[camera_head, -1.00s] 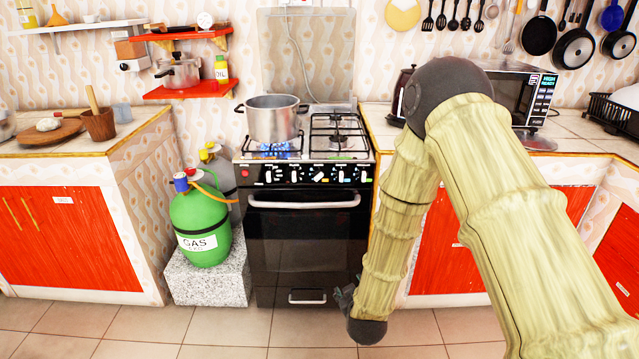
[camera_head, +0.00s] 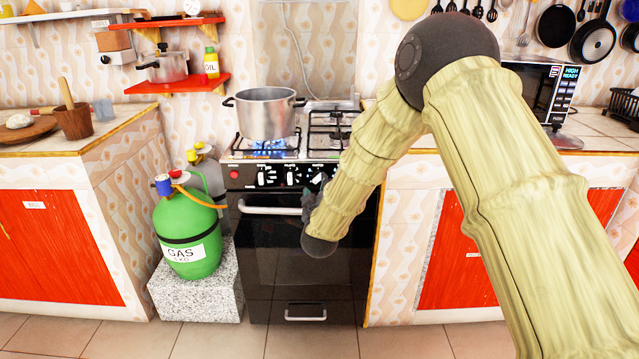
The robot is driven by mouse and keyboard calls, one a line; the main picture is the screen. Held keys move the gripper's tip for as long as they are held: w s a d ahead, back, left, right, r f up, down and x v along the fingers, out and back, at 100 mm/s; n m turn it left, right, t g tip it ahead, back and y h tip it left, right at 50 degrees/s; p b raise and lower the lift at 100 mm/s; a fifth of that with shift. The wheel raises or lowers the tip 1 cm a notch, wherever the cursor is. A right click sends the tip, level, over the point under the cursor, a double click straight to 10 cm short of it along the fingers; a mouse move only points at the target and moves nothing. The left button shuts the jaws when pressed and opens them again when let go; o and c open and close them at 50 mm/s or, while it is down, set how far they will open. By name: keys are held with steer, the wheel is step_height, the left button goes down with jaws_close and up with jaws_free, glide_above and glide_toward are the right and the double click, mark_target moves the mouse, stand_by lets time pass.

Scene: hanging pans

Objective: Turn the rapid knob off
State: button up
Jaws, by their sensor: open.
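The black stove (camera_head: 262,283) has a control panel with a row of white knobs. One knob (camera_head: 265,176) is at the left and another knob (camera_head: 291,176) is beside it. A third knob (camera_head: 317,180) shows just above my gripper. The labels are too small to read, so I cannot tell which knob is the rapid one. A blue flame (camera_head: 268,147) burns under the pot (camera_head: 266,113) on the left burner. My gripper (camera_head: 312,201) is small and dark, open, in front of the panel's lower edge near the oven handle. My forearm hides the panel's right part.
The oven handle (camera_head: 270,209) runs across the stove front below the knobs. A green gas bottle (camera_head: 187,238) stands on a stone block at the left. A microwave (camera_head: 545,92) is on the right counter. The floor before the stove is clear.

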mark_target(319, 181)
steer(key=shift+w, duration=2.7)
steer(key=c, duration=1)
